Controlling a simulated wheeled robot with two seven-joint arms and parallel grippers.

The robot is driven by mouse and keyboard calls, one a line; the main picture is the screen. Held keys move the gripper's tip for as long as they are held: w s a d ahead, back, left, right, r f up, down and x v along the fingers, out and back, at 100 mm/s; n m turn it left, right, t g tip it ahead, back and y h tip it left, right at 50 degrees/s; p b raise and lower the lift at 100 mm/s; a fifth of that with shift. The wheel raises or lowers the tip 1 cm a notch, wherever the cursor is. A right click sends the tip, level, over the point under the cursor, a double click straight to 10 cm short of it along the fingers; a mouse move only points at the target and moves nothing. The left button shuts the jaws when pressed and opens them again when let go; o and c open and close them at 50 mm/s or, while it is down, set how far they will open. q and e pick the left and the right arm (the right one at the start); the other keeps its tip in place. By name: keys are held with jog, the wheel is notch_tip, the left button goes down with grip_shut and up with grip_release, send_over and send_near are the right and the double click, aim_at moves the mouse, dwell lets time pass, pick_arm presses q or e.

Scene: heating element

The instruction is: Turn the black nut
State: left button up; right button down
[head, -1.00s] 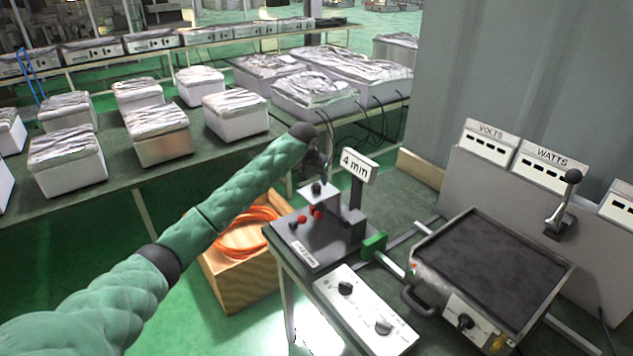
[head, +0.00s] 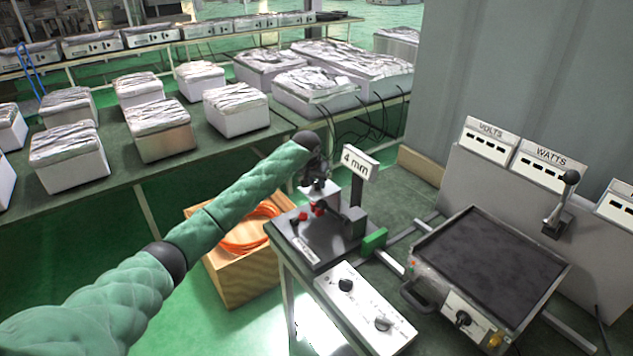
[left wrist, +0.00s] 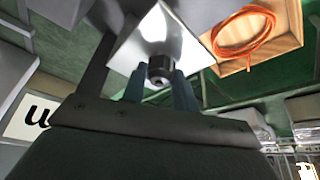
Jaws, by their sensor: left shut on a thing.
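The black nut (left wrist: 160,68) sits on a shiny pale metal block (left wrist: 145,35) in the left wrist view. My left gripper (left wrist: 160,82) has its two blue fingers on either side of the nut and is shut on it. In the head view the left gripper (head: 319,180) reaches down onto the fixture with the "4 mm" sign (head: 360,161). There the gripper hides the nut. Red knobs (head: 320,208) show on the fixture just below the gripper. My right gripper is not in view.
A white control box (head: 365,308) with two black knobs stands in front of the fixture. A flat dark hot plate (head: 490,262) with a handle is to the right. A wooden crate (head: 240,275) with an orange cable stands on the floor at left.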

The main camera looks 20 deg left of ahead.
pick_arm(q)
jog(key=shift+m, duration=0.3)
